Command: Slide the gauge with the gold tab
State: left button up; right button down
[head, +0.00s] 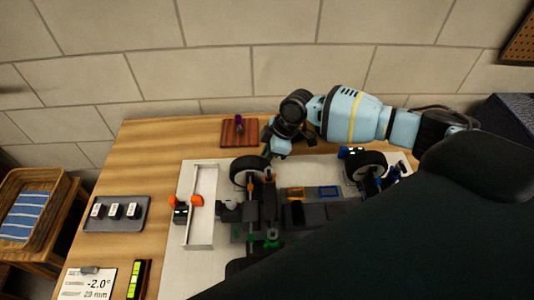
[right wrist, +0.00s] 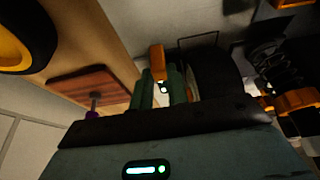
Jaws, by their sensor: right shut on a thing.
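My right gripper (head: 268,152) reaches down from the back right beside the car's upper-left wheel (head: 249,170). In the right wrist view its green fingers (right wrist: 160,88) are shut around an upright gold-orange tab (right wrist: 157,62), with a small light just below it. The tab stands close to a dark tyre (right wrist: 214,76). The gauge body below the tab is mostly hidden by the fingers. The partly built racecar (head: 300,210) lies on a pale board. My left gripper is not in view.
A white rail fixture (head: 201,232) with orange knobs stands left of the car. A reddish wooden block (head: 239,132) with a purple-handled tool is behind it. A grey tray (head: 116,213) with small blocks and a readout card (head: 88,285) sit at left. A wall closes the back.

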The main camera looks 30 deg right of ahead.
jog(key=shift+s+a, duration=0.3)
jog(key=shift+s, duration=0.15)
jog(key=shift+f, duration=0.1)
